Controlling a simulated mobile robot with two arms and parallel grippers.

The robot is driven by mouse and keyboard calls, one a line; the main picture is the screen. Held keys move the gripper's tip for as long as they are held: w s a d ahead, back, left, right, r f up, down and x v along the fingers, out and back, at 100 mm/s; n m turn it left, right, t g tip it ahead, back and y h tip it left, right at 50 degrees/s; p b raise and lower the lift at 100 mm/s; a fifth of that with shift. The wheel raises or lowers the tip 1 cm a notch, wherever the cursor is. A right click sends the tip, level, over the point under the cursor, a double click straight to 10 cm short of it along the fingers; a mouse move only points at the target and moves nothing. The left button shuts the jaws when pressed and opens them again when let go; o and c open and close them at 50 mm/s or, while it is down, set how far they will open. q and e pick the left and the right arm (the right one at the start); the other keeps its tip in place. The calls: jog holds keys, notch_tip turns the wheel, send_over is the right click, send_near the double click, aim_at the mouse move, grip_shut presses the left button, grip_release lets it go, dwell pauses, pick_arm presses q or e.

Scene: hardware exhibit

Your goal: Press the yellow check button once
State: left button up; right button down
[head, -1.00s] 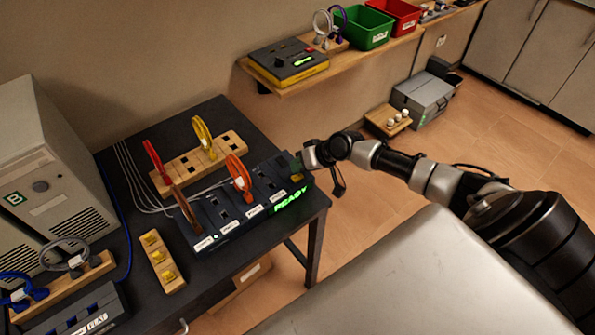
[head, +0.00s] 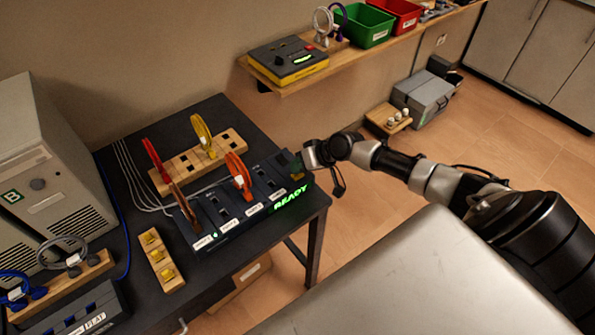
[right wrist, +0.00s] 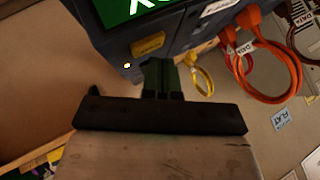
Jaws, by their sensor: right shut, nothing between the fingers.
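The dark console (head: 243,213) stands at the table's front edge, with a green READY display on its front. A small yellow piece (head: 297,177), apparently the check button, is at its right end. It shows as a yellow rectangle (right wrist: 148,45) in the right wrist view. My right gripper (head: 299,162) is shut and empty, close to that end. In the right wrist view its dark fingertips (right wrist: 162,66) lie just beside the yellow rectangle, at the console's edge. I cannot tell whether they touch. My left gripper is out of view.
Orange cable loops (head: 239,176) stand up from the console. A wooden socket strip (head: 228,145) with red and yellow loops is behind it. A wooden block with yellow pieces (head: 161,259) lies to the left. A wall shelf (head: 350,56) holds a yellow-black device and bins.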

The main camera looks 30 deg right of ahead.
jog(key=shift+f+b, duration=0.4)
jog(key=shift+f, duration=0.1)
dwell(0.5)
jog(key=shift+r, duration=0.1)
jog(key=shift+r+p, duration=0.75)
jog(key=shift+r, duration=0.05)
notch_tip(320, 180, up, 5)
jog(key=p, duration=0.4)
jog(key=shift+r, duration=0.1)
dwell(0.3)
dwell(0.5)
